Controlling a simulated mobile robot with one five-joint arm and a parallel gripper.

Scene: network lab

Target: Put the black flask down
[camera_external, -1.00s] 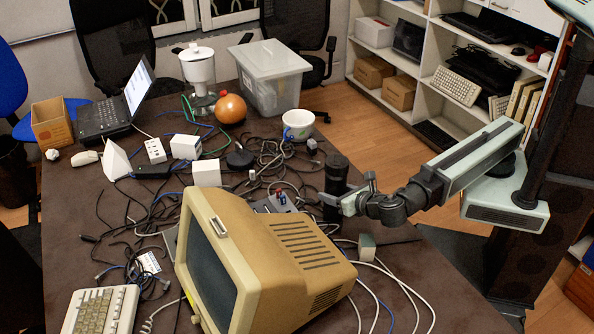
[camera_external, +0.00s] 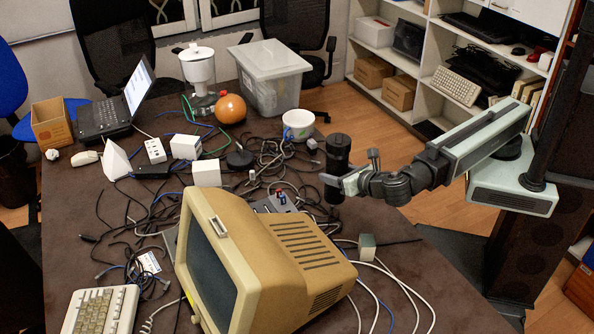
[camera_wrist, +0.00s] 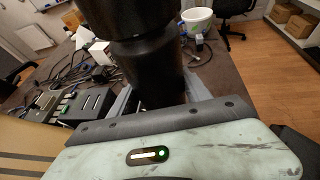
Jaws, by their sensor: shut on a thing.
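The black flask (camera_external: 338,152) stands upright near the right edge of the dark table (camera_external: 395,285), behind the beige monitor in the external view. My gripper (camera_external: 336,184) is shut around its lower part from the right. In the wrist view the flask (camera_wrist: 148,60) fills the upper middle, rising between my fingers, with its top cut off by the frame. The bottom of the flask is hard to make out, and I cannot tell whether it touches the table.
The beige monitor (camera_external: 270,250) stands close in front. Tangled cables (camera_external: 265,165) cover the table left of the flask. A small pale block (camera_external: 367,246) lies in front.

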